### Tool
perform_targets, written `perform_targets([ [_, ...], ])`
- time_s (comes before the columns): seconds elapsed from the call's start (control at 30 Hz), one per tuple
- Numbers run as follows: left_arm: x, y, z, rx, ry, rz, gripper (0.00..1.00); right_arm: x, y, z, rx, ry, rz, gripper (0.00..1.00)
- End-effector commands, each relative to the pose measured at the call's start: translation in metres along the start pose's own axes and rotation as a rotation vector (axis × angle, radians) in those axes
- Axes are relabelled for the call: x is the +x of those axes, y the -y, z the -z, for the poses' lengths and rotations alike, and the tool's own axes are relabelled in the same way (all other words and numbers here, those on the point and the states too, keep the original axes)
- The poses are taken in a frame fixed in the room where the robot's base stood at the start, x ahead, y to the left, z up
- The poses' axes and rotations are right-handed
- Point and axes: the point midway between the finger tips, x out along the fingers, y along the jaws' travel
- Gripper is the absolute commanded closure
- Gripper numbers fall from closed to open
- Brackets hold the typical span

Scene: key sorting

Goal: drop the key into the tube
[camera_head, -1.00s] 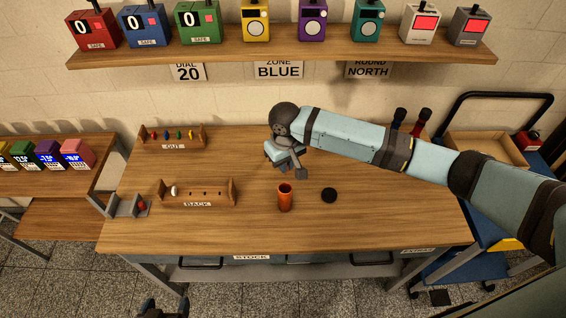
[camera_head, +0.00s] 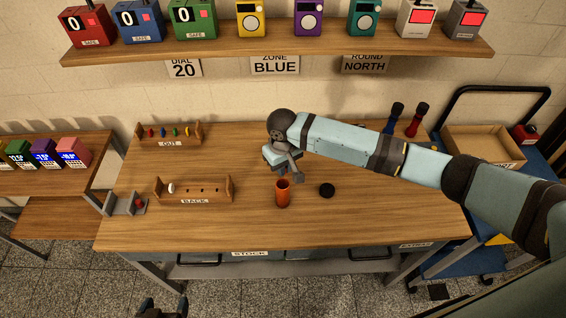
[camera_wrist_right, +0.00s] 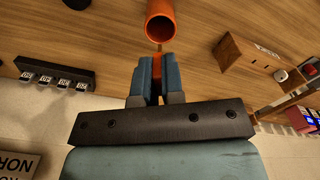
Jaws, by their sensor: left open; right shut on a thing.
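The orange tube (camera_head: 282,195) stands upright and open-topped on the wooden table. It also shows in the right wrist view (camera_wrist_right: 160,24), just beyond the fingertips. My right gripper (camera_head: 295,177) is just behind and above the tube's mouth, apart from it. In the right wrist view, its fingers (camera_wrist_right: 158,72) are shut on the key (camera_wrist_right: 158,49), a thin piece sticking out toward the tube with orange-red between the fingers. Most of the key is hidden by the fingers. My left gripper (camera_head: 161,308) shows at the bottom edge, open and away from the table.
A black disc (camera_head: 326,190) lies right of the tube. The "BACK" rack (camera_head: 205,197) stands to the left, and the "OUT" rack (camera_head: 183,141) behind it. A grey holder (camera_head: 122,204) is at the left edge. Blue and red bottles (camera_head: 415,121) stand at the back right.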

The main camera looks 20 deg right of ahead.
Motion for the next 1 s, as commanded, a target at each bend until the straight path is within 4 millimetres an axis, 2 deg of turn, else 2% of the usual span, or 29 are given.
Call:
perform_targets([
  [0.7, 0.008, 0.002, -0.004, 0.016, -0.008, -0.004, 0.21, 0.045, 0.0, 0.0, 0.001, 0.001, 0.001, 1.0],
  [1.0, 0.01, 0.001, -0.006, 0.014, -0.007, -0.005, 0.21, 0.058, 0.0, 0.0, 0.001, 0.0, 0.0, 1.0],
])
